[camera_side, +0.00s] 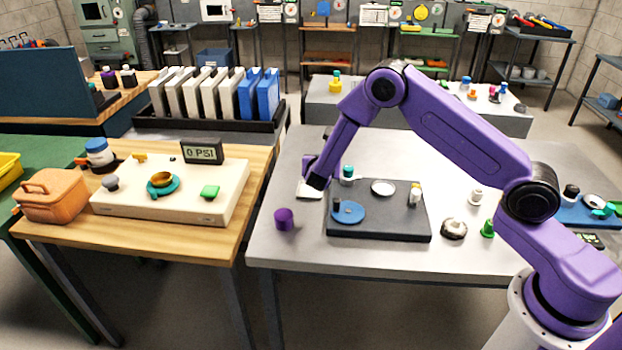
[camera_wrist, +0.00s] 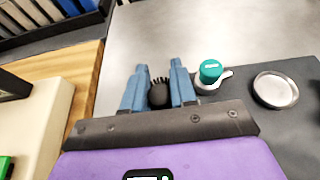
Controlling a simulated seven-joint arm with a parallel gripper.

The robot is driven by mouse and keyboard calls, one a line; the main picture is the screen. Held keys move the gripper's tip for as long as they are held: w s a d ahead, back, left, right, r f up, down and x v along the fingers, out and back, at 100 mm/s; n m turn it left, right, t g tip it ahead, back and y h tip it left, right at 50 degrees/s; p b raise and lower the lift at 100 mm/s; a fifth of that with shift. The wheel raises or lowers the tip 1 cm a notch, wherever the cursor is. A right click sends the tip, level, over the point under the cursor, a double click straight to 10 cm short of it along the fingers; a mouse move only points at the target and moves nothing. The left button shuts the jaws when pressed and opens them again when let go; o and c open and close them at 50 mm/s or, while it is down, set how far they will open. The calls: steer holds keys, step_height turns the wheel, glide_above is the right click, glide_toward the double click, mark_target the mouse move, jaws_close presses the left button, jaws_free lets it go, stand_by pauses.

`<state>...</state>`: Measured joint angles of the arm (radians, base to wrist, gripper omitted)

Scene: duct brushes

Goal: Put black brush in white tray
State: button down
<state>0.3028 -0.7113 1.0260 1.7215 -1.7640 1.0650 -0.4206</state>
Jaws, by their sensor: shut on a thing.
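My gripper (camera_side: 314,184) hangs low at the left edge of the dark board in the side view. In the wrist view its two blue fingers (camera_wrist: 158,90) are shut on the black brush (camera_wrist: 159,95), whose dark bristles show at its far end. The brush cannot be made out in the side view. A pale, flat piece (camera_side: 307,190), perhaps the white tray, shows at the gripper in the side view; the wrist view does not show it clearly. A round white dish (camera_side: 383,187) lies on the board, right of my gripper; it also shows in the wrist view (camera_wrist: 275,90).
The dark board (camera_side: 390,228) also carries a teal-capped thing (camera_wrist: 211,72) close to my right finger, a blue disc (camera_side: 348,213) and a small bottle (camera_side: 414,195). A purple cylinder (camera_side: 284,219) stands at the table's left. The wooden bench (camera_side: 200,238) is further left.

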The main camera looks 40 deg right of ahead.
steer(key=w+f, duration=0.5)
steer(key=f, duration=0.1)
steer(key=shift+w, duration=0.3)
steer(key=shift+d+f, duration=0.1)
steer(key=shift+f, duration=1.55)
steer(key=shift+f, duration=0.1)
steer(key=c, duration=0.9)
jaws_free()
